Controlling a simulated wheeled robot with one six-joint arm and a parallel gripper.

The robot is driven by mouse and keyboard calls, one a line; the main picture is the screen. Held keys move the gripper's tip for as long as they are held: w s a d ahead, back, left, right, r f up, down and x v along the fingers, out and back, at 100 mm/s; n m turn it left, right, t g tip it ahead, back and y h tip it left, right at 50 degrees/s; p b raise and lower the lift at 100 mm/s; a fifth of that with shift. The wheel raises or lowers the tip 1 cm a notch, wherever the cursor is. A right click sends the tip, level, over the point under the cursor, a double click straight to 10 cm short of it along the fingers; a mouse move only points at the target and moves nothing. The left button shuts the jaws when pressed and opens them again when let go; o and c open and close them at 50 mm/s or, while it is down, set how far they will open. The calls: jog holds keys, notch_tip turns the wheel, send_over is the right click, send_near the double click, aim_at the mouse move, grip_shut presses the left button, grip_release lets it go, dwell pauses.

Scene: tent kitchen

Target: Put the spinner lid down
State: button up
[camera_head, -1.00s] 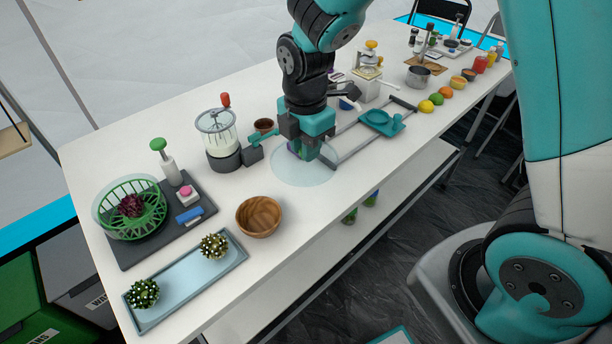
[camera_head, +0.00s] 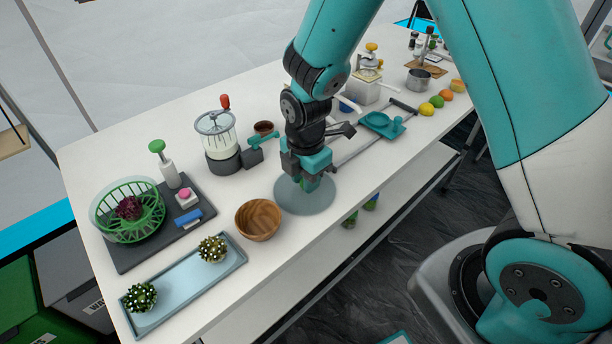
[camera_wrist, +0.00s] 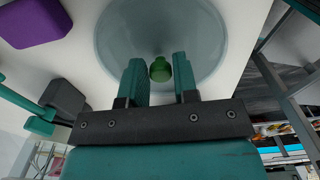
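The spinner lid (camera_head: 290,203) is a round, see-through grey disc with a green knob, level at the table's near edge, right of the wooden bowl. I cannot tell whether it touches the table or is just above it. In the wrist view the lid (camera_wrist: 125,45) fills the top middle, its green knob (camera_wrist: 160,70) between my fingertips. My gripper (camera_head: 306,183) points down over the lid's middle; in the wrist view the fingers (camera_wrist: 161,72) close in on both sides of the knob. The green spinner basket (camera_head: 150,222), with a dark red vegetable inside, stands uncovered at left.
The wooden bowl (camera_head: 258,219) stands close left of the lid. A hand-crank jar (camera_head: 219,142) and a dark brown cup (camera_head: 264,128) are behind. A teal tray (camera_head: 382,124) lies to the right. A blue tray (camera_head: 190,290) holds two spiky plants. The table's edge is close by.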

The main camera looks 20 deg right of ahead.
jog(key=shift+o, duration=1.3)
notch_tip(320, 180, up, 12)
jog(key=s+a+r+m+y, duration=0.2)
jog(key=s+r+m, duration=0.3)
jog(key=s+m, duration=0.2)
jog(key=s+a+r+m+y, duration=0.2)
jog(key=s+r+m, duration=0.3)
jog(key=s, duration=0.6)
jog(key=m+p, duration=0.1)
jog(key=m, duration=0.1)
jog(key=shift+s+a+r+m, duration=0.2)
jog(key=shift+s+r+m, duration=0.1)
